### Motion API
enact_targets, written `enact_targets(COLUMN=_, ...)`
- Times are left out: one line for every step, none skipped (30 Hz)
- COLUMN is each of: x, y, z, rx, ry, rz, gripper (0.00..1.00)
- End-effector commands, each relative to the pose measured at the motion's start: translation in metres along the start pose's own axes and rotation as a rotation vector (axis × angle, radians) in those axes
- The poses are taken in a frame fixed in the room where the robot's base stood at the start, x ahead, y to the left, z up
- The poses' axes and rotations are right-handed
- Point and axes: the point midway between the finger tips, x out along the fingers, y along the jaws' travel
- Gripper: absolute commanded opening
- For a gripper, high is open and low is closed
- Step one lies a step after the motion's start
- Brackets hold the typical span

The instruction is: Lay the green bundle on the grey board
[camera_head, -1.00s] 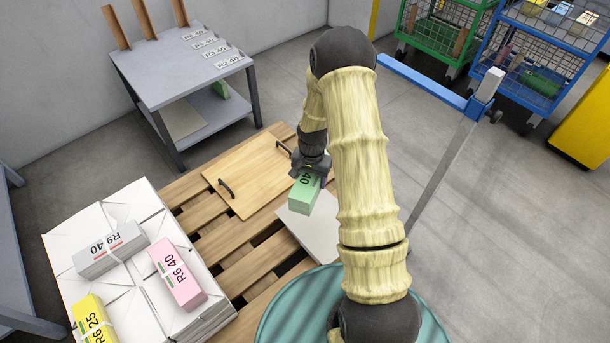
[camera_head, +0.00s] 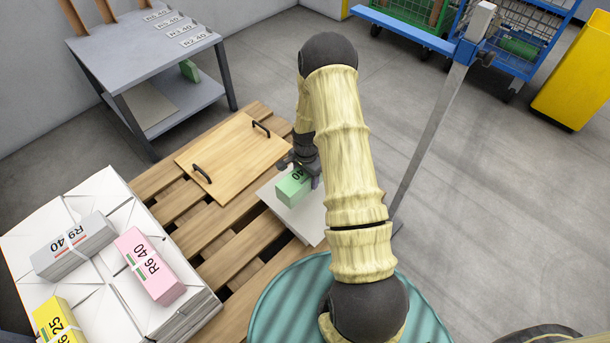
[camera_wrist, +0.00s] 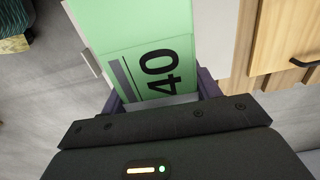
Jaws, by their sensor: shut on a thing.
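The green bundle (camera_head: 293,188), marked "40", is in my gripper (camera_head: 300,165). The grey board (camera_head: 308,222) is a flat light-grey sheet on the pallet. In the head view the bundle covers the upper part of the board; I cannot tell whether it touches it. In the wrist view the bundle (camera_wrist: 132,38) runs away from me between the two fingers of my gripper (camera_wrist: 160,95), which are shut on it. My arm hides part of the board's right side.
A wooden board with two black handles (camera_head: 230,160) lies beside the grey board on the slatted pallet (camera_head: 215,240). White stacks with grey (camera_head: 75,246), pink (camera_head: 149,265) and yellow (camera_head: 57,322) bundles stand at left. A grey table (camera_head: 150,45) stands behind. A post (camera_head: 440,120) rises at right.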

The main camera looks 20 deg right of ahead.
Motion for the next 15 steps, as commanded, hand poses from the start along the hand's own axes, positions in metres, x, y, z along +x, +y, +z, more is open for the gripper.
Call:
enact_targets(x=-0.002, y=-0.001, z=-0.001, rx=0.0, ry=0.002, rz=-0.002, gripper=0.0)
enact_targets(x=-0.002, y=-0.001, z=-0.001, rx=0.0, ry=0.002, rz=-0.002, gripper=0.0)
enact_targets(x=-0.002, y=-0.001, z=-0.001, rx=-0.001, ry=0.001, rz=-0.002, gripper=0.0)
enact_targets(x=-0.002, y=-0.001, z=-0.001, rx=-0.001, ry=0.001, rz=-0.002, gripper=0.0)
enact_targets(x=-0.002, y=-0.001, z=-0.001, rx=-0.001, ry=0.001, rz=-0.002, gripper=0.0)
enact_targets(x=-0.002, y=-0.001, z=0.0, rx=-0.001, ry=0.001, rz=-0.002, gripper=0.0)
enact_targets(x=-0.003, y=-0.001, z=0.0, rx=0.0, ry=0.001, rz=-0.002, gripper=0.0)
enact_targets(x=-0.003, y=-0.001, z=0.0, rx=0.0, ry=0.001, rz=-0.002, gripper=0.0)
enact_targets(x=-0.003, y=-0.001, z=0.0, rx=0.0, ry=0.001, rz=-0.002, gripper=0.0)
enact_targets(x=-0.004, y=-0.001, z=0.0, rx=-0.001, ry=0.002, rz=-0.001, gripper=0.0)
enact_targets(x=0.001, y=-0.001, z=-0.001, rx=-0.001, ry=0.002, rz=-0.001, gripper=0.0)
enact_targets(x=0.004, y=-0.001, z=-0.001, rx=-0.001, ry=0.002, rz=-0.002, gripper=0.0)
enact_targets(x=0.007, y=-0.001, z=-0.001, rx=-0.001, ry=0.002, rz=-0.002, gripper=0.0)
enact_targets(x=0.009, y=-0.001, z=-0.001, rx=-0.001, ry=0.001, rz=-0.002, gripper=0.0)
enact_targets(x=0.012, y=-0.001, z=0.0, rx=-0.001, ry=0.001, rz=-0.001, gripper=0.0)
